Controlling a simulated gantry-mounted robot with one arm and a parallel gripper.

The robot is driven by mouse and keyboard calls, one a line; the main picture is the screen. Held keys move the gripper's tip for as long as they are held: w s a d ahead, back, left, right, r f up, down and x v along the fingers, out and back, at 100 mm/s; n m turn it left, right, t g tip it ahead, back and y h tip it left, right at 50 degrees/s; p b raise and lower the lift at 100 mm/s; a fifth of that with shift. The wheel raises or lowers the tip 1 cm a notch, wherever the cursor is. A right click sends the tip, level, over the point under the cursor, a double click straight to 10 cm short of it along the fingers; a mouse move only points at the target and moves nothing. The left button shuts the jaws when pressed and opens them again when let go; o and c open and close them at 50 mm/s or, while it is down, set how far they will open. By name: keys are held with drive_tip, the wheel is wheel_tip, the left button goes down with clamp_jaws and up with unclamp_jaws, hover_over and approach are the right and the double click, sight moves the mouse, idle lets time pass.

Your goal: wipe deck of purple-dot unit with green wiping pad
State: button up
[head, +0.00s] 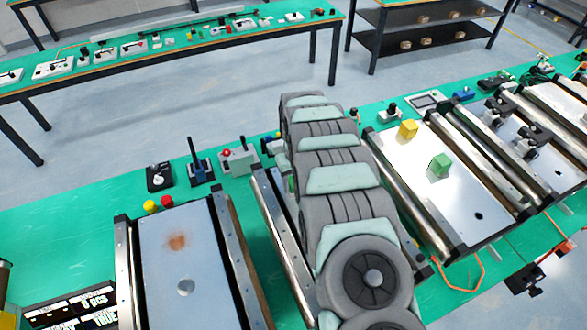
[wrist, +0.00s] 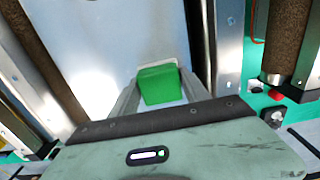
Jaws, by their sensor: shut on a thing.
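My gripper (wrist: 160,78) is shut on a green wiping pad (wrist: 160,88) in the wrist view. The pad sits between the two fingers, in front of a pale, shiny deck (wrist: 95,35); I cannot tell whether it touches it. In the head view my arm hides the gripper, the pad and most of the middle conveyor unit (head: 283,235). The left unit has a pale blue deck (head: 190,265) with a rusty brown stain (head: 177,242) and a round grey spot (head: 185,287). No purple dot can be made out on any unit.
The right unit's deck (head: 455,200) carries a yellow block (head: 408,129) and a green block (head: 440,165). Metal side rails and brown rollers (wrist: 290,40) border the deck.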

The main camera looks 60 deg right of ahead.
drive_tip(key=r, duration=0.3)
drive_tip(key=shift+s+d, duration=0.15)
drive_tip(key=shift+d, duration=0.1)
drive_tip(key=shift+r+p, duration=0.4)
drive_tip(key=shift+r, duration=2.05)
drive_tip(key=shift+a, duration=0.1)
